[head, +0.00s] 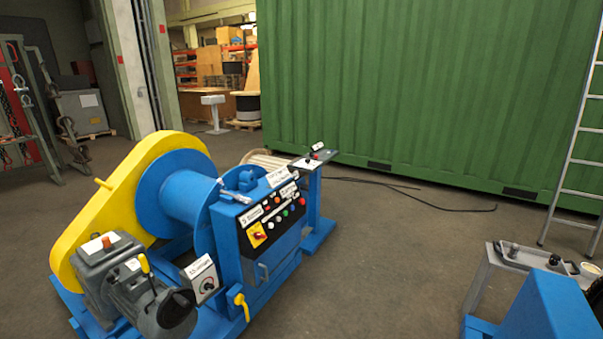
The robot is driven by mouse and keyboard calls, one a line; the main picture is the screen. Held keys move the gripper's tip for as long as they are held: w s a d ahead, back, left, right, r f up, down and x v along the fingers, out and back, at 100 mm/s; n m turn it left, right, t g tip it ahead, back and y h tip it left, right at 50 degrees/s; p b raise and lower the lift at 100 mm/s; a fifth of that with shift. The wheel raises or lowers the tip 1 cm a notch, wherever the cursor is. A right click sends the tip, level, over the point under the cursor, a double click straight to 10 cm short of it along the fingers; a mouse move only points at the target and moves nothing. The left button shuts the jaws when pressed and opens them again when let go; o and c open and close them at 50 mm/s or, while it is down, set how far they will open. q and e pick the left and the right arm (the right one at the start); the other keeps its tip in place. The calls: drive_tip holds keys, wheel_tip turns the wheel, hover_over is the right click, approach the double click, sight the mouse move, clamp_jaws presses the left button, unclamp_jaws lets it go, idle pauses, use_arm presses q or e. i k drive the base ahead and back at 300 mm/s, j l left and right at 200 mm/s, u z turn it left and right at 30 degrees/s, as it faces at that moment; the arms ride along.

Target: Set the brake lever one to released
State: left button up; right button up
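A blue winch machine (182,194) with a yellow chain guard (84,217) stands left of the middle. Several levers show on it. A yellow-tipped lever (145,265) stands up on the grey motor (140,295). A yellow handle (241,301) is low on the front of the blue control cabinet (227,236). A silver lever (236,196) lies slanted on top of the cabinet. I cannot tell which of these is brake lever one, nor read the small labels. Neither of my grippers is in view.
A green container (420,80) fills the back. A ladder (570,160) leans at the right. A grey bench (492,270) and a blue block (545,312) are at lower right. Black cables (430,204) lie on the floor. The floor between winch and bench is clear.

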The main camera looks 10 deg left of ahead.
sight(144, 263)
drive_tip(key=u, duration=1.55)
